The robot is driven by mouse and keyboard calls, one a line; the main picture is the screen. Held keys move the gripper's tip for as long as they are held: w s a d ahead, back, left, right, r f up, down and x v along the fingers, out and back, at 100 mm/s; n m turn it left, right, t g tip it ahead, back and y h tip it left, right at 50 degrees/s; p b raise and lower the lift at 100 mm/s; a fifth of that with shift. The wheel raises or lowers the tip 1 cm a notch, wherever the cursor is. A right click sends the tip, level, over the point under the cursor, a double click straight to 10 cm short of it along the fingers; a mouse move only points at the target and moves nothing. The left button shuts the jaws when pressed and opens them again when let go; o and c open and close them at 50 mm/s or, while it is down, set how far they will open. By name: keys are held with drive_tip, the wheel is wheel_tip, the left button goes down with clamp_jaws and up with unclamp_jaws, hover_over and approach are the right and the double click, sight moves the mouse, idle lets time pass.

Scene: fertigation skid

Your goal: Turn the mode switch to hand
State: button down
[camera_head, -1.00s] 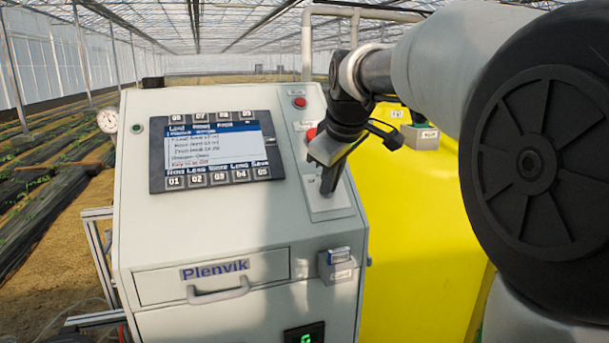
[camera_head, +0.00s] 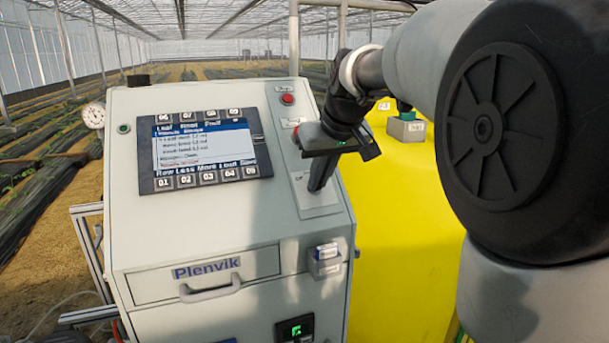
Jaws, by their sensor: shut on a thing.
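The mode switch itself is hidden behind my fingers. It sits on a light rectangular plate (camera_head: 318,208) at the right side of the cabinet's sloping top, right of the screen. My gripper (camera_head: 318,187) comes down from the upper right, with its dark fingers close together at the middle of this plate. It is shut on the switch knob, of which I can see no part. Which way the switch points cannot be seen.
The screen (camera_head: 205,150) with its buttons lies left of my gripper. A red button (camera_head: 288,99) is above it. A yellow tank (camera_head: 400,240) stands to the right.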

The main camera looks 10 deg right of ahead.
idle(0.3)
drive_tip(key=c, duration=1.9)
unclamp_jaws()
drive_tip(key=p+v, duration=0.2)
drive_tip(key=v, duration=1.5)
drive_tip(key=shift+s+r, duration=0.15)
drive_tip(key=shift+s, duration=0.05)
